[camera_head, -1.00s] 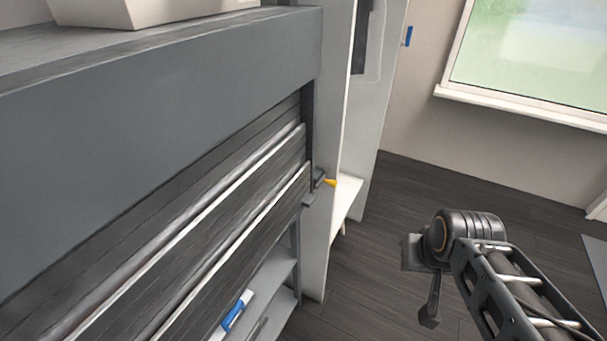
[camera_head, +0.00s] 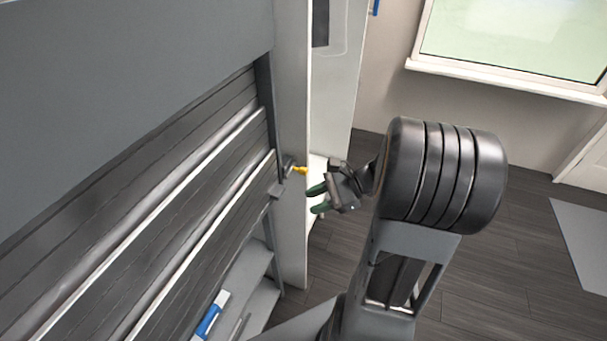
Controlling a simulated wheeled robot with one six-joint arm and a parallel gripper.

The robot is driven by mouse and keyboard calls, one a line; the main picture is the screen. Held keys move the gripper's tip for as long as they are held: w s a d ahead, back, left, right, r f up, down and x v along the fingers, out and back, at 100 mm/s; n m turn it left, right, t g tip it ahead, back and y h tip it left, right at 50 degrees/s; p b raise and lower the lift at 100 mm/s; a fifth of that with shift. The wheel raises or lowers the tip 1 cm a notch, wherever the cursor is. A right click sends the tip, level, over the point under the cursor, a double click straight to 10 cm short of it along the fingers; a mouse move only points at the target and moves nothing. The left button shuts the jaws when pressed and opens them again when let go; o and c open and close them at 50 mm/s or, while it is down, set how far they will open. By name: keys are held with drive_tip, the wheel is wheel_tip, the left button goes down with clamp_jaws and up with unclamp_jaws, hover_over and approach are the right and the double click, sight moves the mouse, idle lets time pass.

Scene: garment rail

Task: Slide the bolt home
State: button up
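The bolt has a yellow knob (camera_head: 300,170) and a dark body (camera_head: 288,167). It sits at the right end of the grey slatted shutter, by the edge of the cabinet frame. A small grey bracket (camera_head: 276,190) is just below it. My gripper (camera_head: 314,199) is to the right of and slightly below the knob, its two green-tipped fingers pointing left toward the frame. The fingers are apart with a gap between them, and nothing shows in it. The knob appears clear of the fingers. How far the bolt sits in its keeper is too small to tell.
The slatted shutter (camera_head: 190,205) fills the left, under a grey cabinet front (camera_head: 120,70). A white upright panel (camera_head: 293,90) stands right beside the bolt. A blue and white object (camera_head: 210,318) lies on a lower shelf. The floor (camera_head: 530,250) at right is open.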

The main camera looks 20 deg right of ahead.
sight(304, 169)
drive_tip(key=w+d+f+m+t+y, duration=0.1)
drive_tip(key=w+d+m+t, duration=0.1)
drive_tip(key=d+m+t, duration=0.8)
drive_tip(key=shift+n+g, duration=0.4)
drive_tip(key=shift+g, duration=0.1)
drive_tip(key=x, duration=0.8)
drive_tip(key=w+d+x, duration=0.1)
drive_tip(key=x, duration=0.3)
drive_tip(key=shift+w+a+f+p, duration=0.15)
drive_tip(key=shift+a+f+p, duration=0.1)
drive_tip(key=shift+f+p, duration=0.1)
clamp_jaws()
